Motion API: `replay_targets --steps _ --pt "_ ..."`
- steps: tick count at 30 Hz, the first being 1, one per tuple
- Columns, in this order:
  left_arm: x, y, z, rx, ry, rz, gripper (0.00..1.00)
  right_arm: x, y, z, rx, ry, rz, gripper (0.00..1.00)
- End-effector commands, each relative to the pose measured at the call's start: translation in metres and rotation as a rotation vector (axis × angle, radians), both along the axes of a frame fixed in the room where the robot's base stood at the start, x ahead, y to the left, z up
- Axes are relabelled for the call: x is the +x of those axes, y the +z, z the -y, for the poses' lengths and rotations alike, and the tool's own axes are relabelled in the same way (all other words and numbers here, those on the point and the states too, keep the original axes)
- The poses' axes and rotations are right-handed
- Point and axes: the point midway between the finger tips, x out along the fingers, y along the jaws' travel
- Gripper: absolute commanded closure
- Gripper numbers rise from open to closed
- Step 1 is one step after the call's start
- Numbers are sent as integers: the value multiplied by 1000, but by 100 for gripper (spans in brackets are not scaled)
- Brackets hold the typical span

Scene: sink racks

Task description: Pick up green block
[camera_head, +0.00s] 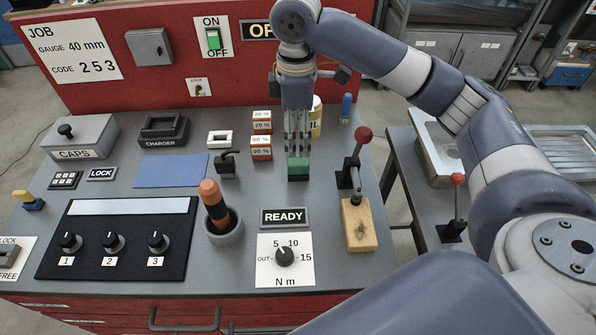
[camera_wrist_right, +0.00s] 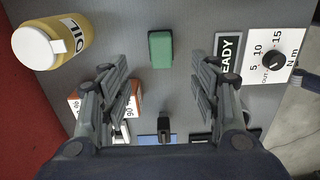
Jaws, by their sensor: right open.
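The green block (camera_head: 298,168) stands on the grey bench top, right of the small labelled orange-and-white blocks. It also shows in the right wrist view (camera_wrist_right: 160,49), upper middle, clear of both fingers. My right gripper (camera_head: 298,150) points down over the block, and its fingers hide part of the block's top in the head view. In the wrist view the two fingers of the right gripper (camera_wrist_right: 162,72) are apart with nothing between them, and the block lies just beyond the tips. My left gripper is not in view.
A yellow oil can (camera_wrist_right: 52,42) and the labelled blocks (camera_head: 261,140) stand close to the fingers. A red-knobbed lever (camera_head: 357,158) rises to the right, with a wooden block (camera_head: 358,225) nearby. A READY plate (camera_head: 284,217) lies in front; some bare bench surrounds the green block.

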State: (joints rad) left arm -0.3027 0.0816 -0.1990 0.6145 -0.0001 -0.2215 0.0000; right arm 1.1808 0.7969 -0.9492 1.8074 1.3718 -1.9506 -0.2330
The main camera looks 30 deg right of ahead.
Motion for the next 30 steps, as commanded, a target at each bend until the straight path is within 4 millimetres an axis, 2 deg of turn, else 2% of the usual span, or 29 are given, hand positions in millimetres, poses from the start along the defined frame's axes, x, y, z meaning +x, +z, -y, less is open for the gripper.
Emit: replay_targets --steps 6,14,21,30 --pt "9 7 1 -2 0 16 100 -1 -34 1 -1 -1 -4 43" --pt "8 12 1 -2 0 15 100 -2 -55 2 -2 0 -3 43" --pt "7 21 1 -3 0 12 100 -3 -90 3 -2 0 -3 43" --pt "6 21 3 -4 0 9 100 -2 -98 2 0 1 1 43"
